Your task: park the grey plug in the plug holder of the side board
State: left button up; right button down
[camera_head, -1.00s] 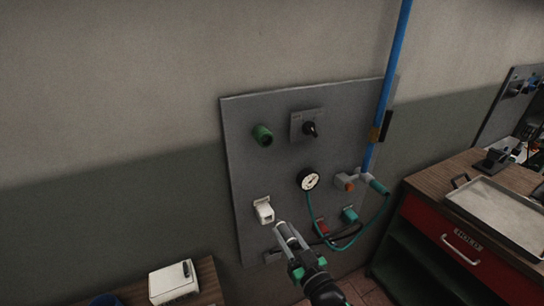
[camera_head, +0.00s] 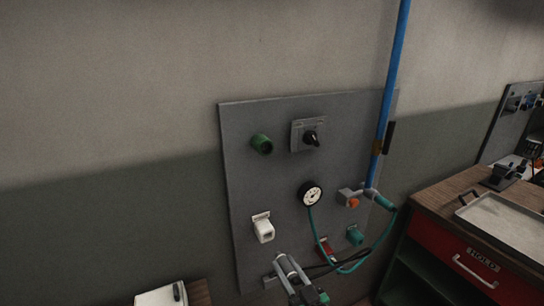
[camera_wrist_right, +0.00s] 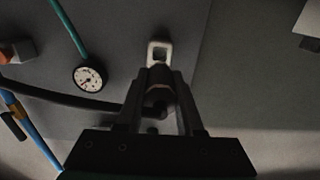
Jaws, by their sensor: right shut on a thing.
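My right gripper (camera_head: 286,263) is in front of the lower part of the grey side board (camera_head: 255,180). It is shut on a dark grey cylindrical piece, which I take for the grey plug (camera_wrist_right: 160,78), in the right wrist view. A black cable (camera_wrist_right: 55,96) runs toward the gripper. A white, open-fronted fitting (camera_head: 263,228) on the board, perhaps the plug holder, is up and left of the gripper. In the right wrist view its white frame (camera_wrist_right: 160,46) appears just beyond the plug; I cannot tell whether they touch. My left gripper is not in view.
A gauge (camera_head: 311,194) with a teal hose sits right of the white fitting. A black switch (camera_head: 311,138) and green socket (camera_head: 262,144) are above. A blue pipe (camera_head: 393,75) runs down the right side. A red-fronted bench (camera_head: 455,250) stands at right.

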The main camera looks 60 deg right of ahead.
aim_at(278, 254)
jog(key=shift+w+d, duration=0.1)
jog(key=x, duration=0.4)
jog(key=shift+w+d, duration=0.2)
jog(key=shift+w, duration=0.05)
dwell(0.4)
jog(key=shift+x, duration=1.4)
dwell(1.2)
jog(key=shift+c, duration=2.3)
grip_release()
jog(key=shift+a, duration=0.1)
